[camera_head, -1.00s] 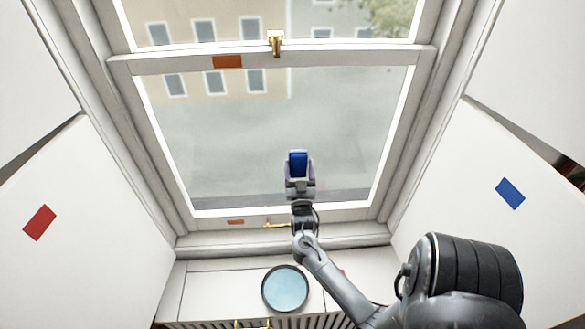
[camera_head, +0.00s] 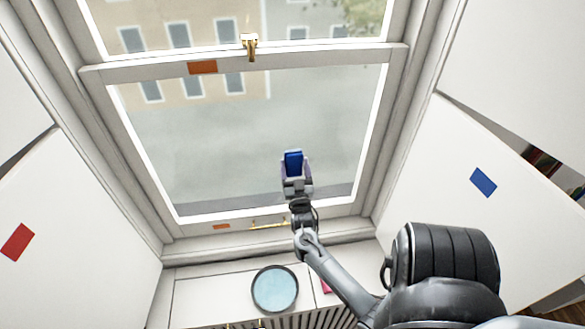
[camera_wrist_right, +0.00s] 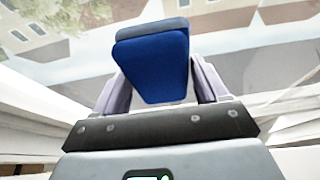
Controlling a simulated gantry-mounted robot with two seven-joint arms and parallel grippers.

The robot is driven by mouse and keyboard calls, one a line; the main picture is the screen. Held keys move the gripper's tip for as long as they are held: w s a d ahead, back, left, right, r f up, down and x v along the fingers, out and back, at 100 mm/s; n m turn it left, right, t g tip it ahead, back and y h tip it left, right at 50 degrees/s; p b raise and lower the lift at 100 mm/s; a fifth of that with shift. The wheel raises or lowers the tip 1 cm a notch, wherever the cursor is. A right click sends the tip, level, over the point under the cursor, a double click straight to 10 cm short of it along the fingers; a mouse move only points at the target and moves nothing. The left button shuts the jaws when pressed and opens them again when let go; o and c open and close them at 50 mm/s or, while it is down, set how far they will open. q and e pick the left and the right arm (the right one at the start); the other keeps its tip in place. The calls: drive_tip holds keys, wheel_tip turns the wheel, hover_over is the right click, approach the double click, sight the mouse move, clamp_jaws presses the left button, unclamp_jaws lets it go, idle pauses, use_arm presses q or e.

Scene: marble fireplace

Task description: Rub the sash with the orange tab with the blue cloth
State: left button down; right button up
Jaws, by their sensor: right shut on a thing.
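The lower window sash (camera_head: 150,220) carries an orange tab (camera_head: 221,226) on its bottom rail. Another orange tab (camera_head: 202,67) sits on the rail across the middle of the window. The sash glass (camera_head: 240,135) looks hazy grey. My right gripper (camera_head: 294,171) is shut on the blue cloth (camera_head: 293,160), a thick pad, in front of the lower part of this glass. In the right wrist view the cloth (camera_wrist_right: 155,65) sits between both fingers, facing the pane. I cannot tell whether it touches the glass. My left gripper is not in view.
A brass latch (camera_head: 250,46) is on the middle rail and a brass handle (camera_head: 268,225) on the bottom rail. A round light-blue dish (camera_head: 275,289) lies below the window. White side panels bear a red patch (camera_head: 18,242) and a blue patch (camera_head: 483,182).

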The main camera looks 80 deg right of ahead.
sight(231, 164)
drive_tip(key=shift+w, duration=0.2)
drive_tip(key=shift+w+a+b, duration=0.3)
drive_tip(key=shift+w+a, duration=0.4)
drive_tip(key=shift+w, duration=0.85)
drive_tip(key=shift+w+a+b, duration=0.25)
drive_tip(key=shift+w+a, duration=0.45)
drive_tip(key=shift+w, duration=0.85)
drive_tip(key=shift+w+a+b, duration=0.3)
drive_tip(key=shift+w+a, duration=0.4)
drive_tip(key=shift+w, duration=0.85)
drive_tip(key=shift+w+a+b, duration=0.25)
drive_tip(key=shift+w+a, duration=0.15)
drive_tip(key=shift+w, duration=0.4)
drive_tip(key=shift+w+a+b, duration=0.25)
drive_tip(key=shift+w+a, duration=0.1)
drive_tip(key=shift+w, duration=0.4)
drive_tip(key=shift+w+a+b, duration=0.2)
drive_tip(key=shift+w+b, duration=0.1)
drive_tip(key=shift+w, duration=0.3)
drive_tip(key=shift+w+a+b, duration=0.2)
drive_tip(key=shift+w+b, duration=0.1)
drive_tip(key=shift+w, duration=0.25)
drive_tip(key=shift+w+a+f+b, duration=0.1)
drive_tip(key=shift+w+a+b, duration=0.25)
drive_tip(key=shift+w, duration=0.4)
drive_tip(key=shift+w+a+b, duration=0.3)
drive_tip(key=shift+w+b, duration=0.05)
drive_tip(key=shift+w, duration=0.35)
drive_tip(key=shift+w+a, duration=0.25)
drive_tip(key=shift+w, duration=0.3)
